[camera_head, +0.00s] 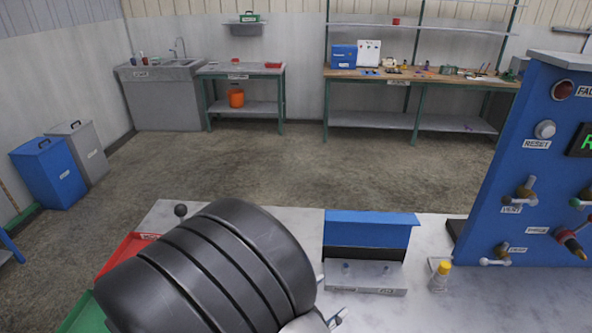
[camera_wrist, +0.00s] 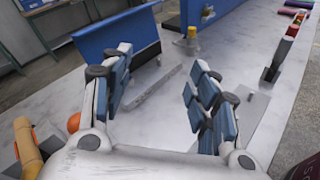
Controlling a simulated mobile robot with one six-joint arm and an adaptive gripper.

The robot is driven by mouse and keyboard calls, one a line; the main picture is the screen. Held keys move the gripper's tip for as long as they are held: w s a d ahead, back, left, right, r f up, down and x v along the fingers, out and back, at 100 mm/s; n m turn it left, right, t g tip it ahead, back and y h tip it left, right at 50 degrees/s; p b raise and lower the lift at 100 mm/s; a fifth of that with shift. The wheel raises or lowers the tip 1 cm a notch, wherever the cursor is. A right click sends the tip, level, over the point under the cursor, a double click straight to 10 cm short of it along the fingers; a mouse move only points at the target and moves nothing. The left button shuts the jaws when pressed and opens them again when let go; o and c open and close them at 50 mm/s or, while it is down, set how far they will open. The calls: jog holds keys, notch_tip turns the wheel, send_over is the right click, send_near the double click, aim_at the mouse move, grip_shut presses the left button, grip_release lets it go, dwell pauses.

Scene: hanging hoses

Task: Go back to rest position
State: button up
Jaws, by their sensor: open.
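My gripper (camera_wrist: 158,66) is open in the wrist view, with its two blue-padded fingers spread and nothing between them. It is over the white marbled worktop (camera_head: 520,300). In the head view, my dark arm covers most of the gripper, and only the pale fingertips (camera_head: 329,299) show at its right edge. They are left of and nearer than a grey block (camera_head: 375,280) with a blue upright panel (camera_head: 372,230) behind it. The panel also shows beyond the fingers in the wrist view (camera_wrist: 105,35).
A yellow-capped bottle (camera_head: 440,277) stands right of the grey block. A blue control panel (camera_head: 530,150) with valves and a red lamp rises at the right. Red (camera_head: 122,252) and green (camera_head: 85,316) trays are partly hidden by my arm. Open floor (camera_head: 270,165) lies behind the worktop.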

jog(key=s+d+r+m+g+y, duration=0.45)
jog(key=s+d+m+g, duration=0.55)
jog(key=d+m, duration=0.25)
jog(key=s+a+r+m+t+y, duration=0.3)
jog(key=r+m+y, duration=0.3)
jog(key=m, duration=0.3)
jog(key=shift+s+r+t+y, duration=0.35)
jog(key=shift+s+t+y, duration=0.35)
jog(key=shift+y, duration=0.05)
jog(key=shift+m, duration=0.25)
jog(key=shift+c, duration=0.5)
